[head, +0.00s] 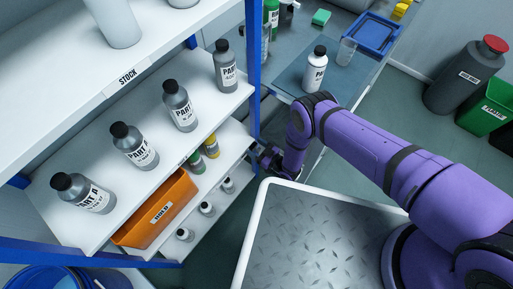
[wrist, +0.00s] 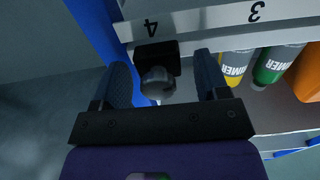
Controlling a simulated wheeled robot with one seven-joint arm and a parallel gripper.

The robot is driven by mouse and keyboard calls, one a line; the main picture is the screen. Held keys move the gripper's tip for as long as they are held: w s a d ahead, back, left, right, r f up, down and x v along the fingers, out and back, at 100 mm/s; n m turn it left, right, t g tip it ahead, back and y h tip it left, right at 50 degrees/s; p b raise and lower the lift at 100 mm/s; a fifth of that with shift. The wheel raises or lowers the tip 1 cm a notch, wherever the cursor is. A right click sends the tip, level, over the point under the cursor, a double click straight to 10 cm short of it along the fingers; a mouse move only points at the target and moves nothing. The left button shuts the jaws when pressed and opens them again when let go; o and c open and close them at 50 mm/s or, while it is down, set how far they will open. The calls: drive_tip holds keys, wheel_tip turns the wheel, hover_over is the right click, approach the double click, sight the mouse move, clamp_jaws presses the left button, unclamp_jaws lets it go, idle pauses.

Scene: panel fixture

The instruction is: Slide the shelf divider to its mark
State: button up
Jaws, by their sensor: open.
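A black block with a rounded grey knob (wrist: 157,82) sits at the pale shelf edge (wrist: 210,42) in the wrist view, just by the printed number 4. It looks like the divider's slider; the divider panel itself cannot be made out. My gripper (wrist: 161,68) is open, with one finger on each side of the knob and a gap on both sides. The number 3 shows further right along the edge, upside down in this view. In the head view my gripper (head: 270,160) is beside the right end of the lower shelves, and the knob is not clearly visible.
A blue rack post (wrist: 95,30) stands close to the left finger. Yellow and green primer bottles (wrist: 270,66) and an orange bin (wrist: 306,75) are on the shelf to the right. In the head view, grey bottles (head: 180,105) line the shelf above, and a workbench (head: 290,75) stands behind.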

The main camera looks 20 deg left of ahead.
sight(239, 157)
clamp_jaws()
drive_tip(key=s+a, duration=0.1)
drive_tip(key=s, duration=0.1)
drive_tip(key=s+a, duration=0.1)
drive_tip(key=s, duration=0.2)
drive_tip(key=s+a, duration=0.1)
drive_tip(key=s, duration=0.1)
drive_tip(key=shift+s, duration=0.25)
unclamp_jaws()
drive_tip(key=v, duration=1)
drive_tip(key=shift+s+d, duration=0.15)
drive_tip(key=shift+d, duration=0.2)
